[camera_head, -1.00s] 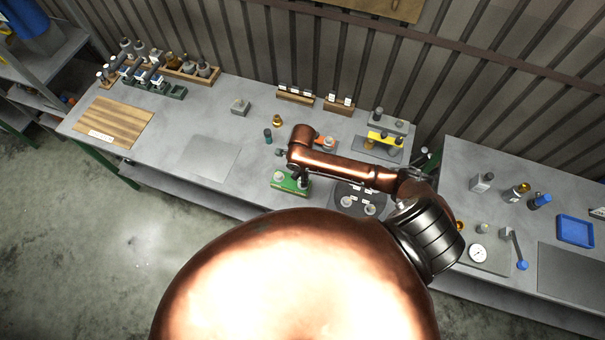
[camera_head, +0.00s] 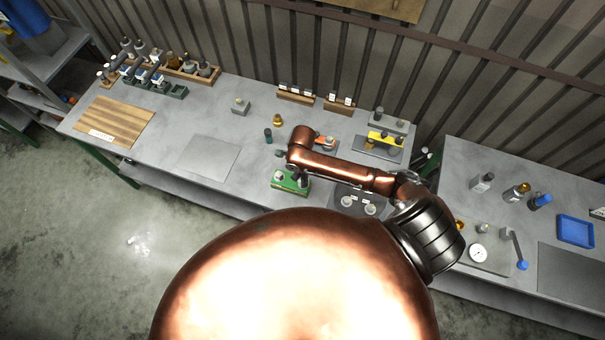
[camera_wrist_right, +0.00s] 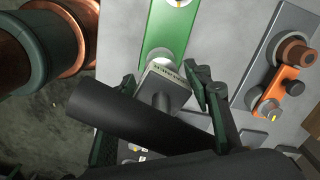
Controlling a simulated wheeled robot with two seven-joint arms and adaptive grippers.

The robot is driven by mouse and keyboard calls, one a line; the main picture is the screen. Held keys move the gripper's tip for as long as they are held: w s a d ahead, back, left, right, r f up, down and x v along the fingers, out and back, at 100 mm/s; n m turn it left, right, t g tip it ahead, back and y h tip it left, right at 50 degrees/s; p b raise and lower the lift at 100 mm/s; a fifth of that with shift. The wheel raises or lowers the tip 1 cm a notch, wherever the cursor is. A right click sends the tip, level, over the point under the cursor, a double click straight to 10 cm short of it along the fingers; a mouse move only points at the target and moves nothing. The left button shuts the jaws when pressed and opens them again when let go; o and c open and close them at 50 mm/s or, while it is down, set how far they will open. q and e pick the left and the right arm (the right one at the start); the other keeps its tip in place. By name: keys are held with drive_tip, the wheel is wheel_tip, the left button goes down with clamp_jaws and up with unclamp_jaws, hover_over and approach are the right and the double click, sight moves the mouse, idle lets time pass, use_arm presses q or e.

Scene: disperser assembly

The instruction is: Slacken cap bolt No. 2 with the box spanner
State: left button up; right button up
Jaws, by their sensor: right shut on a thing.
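My right gripper (camera_wrist_right: 158,115) is shut on the box spanner (camera_wrist_right: 161,88). The spanner has a grey, labelled square part and a thick dark bar (camera_wrist_right: 110,110) that crosses between the fingers. Its lower end points at the green block (camera_wrist_right: 168,35), over a pale round fitting; whether it is seated on a bolt I cannot tell. In the head view the right arm reaches over the green block (camera_head: 290,187), with the gripper mostly hidden under the wrist. Which bolt is No. 2 cannot be read. My left gripper is out of view.
An orange part (camera_wrist_right: 275,92) on a grey plate lies right of the gripper. A dark round plate (camera_head: 352,190) with pale pieces sits beside the green block. A yellow part (camera_head: 385,138) stands behind. The grey mat (camera_head: 209,157) to the left is clear.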

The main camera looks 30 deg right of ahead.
drive_tip(key=shift+f, duration=0.25)
drive_tip(key=shift+f, duration=0.3)
drive_tip(key=shift+f, duration=0.65)
